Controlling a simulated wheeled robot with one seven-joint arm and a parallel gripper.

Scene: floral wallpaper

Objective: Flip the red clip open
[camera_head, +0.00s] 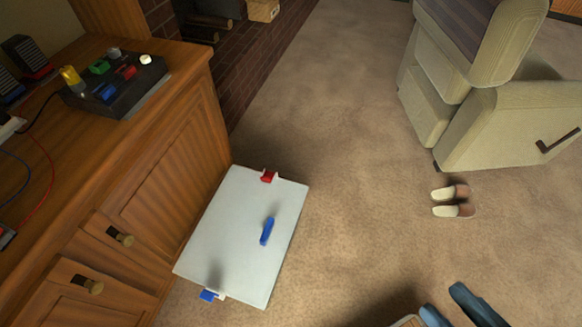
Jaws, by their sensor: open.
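A white board (245,235) lies at an angle beside the wooden cabinet. A small red clip (268,177) sits on its far edge, and whether it is open or shut is too small to tell. A blue clip (209,295) sits on the near edge. A blue bar-like piece (267,231) lies on the board's right half. Two blue-grey finger-like parts, which look like my gripper (456,306), show at the lower right edge. They stand apart with nothing visible between them, well away from the red clip. The rest of the gripper is cut off.
The wooden cabinet (165,185) runs along the left, with a black box of coloured parts (115,85) on top. A cream armchair (515,125) and slippers (452,201) are at the right. Carpet between board and armchair is clear.

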